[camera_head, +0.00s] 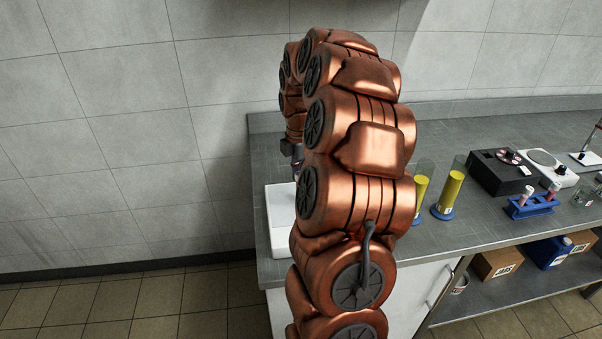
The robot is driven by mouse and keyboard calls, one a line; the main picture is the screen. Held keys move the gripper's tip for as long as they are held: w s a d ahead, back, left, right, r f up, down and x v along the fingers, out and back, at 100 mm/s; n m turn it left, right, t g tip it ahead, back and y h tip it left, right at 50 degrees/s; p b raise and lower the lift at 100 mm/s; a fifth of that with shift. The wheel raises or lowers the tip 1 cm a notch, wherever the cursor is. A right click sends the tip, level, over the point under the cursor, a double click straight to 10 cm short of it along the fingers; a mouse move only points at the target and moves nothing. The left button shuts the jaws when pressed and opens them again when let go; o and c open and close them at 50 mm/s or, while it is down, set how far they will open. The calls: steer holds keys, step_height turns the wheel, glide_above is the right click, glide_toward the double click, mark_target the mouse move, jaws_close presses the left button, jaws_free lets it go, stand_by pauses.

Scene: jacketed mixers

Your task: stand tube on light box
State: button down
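A white box-like object (279,228) sits at the left end of the grey bench and may be the light box; my copper arm hides its right part. Two capped tubes with pinkish contents, one on the left (526,194) and one on the right (552,190), stand upright in a blue rack (532,207) on the right part of the bench. My gripper (296,172) is a small dark shape near the far side of the white box, mostly behind my arm. I cannot see its fingers clearly or whether it holds anything.
Two yellow cylinders on blue bases (449,194) stand right of my arm, the left one partly hidden. A black device (497,172) and a white device with a round top (551,168) stand behind the rack. Glass beakers (583,196) are to its right.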

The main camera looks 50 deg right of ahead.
steer(key=c, duration=0.9)
jaws_free()
steer(key=o, duration=0.5)
steer(key=shift+c, duration=0.2)
steer(key=shift+w, duration=0.1)
steer(key=shift+r, duration=0.1)
steer(key=shift+r+p, duration=0.8)
steer(key=shift+r, duration=2.05)
steer(key=shift+a, duration=0.1)
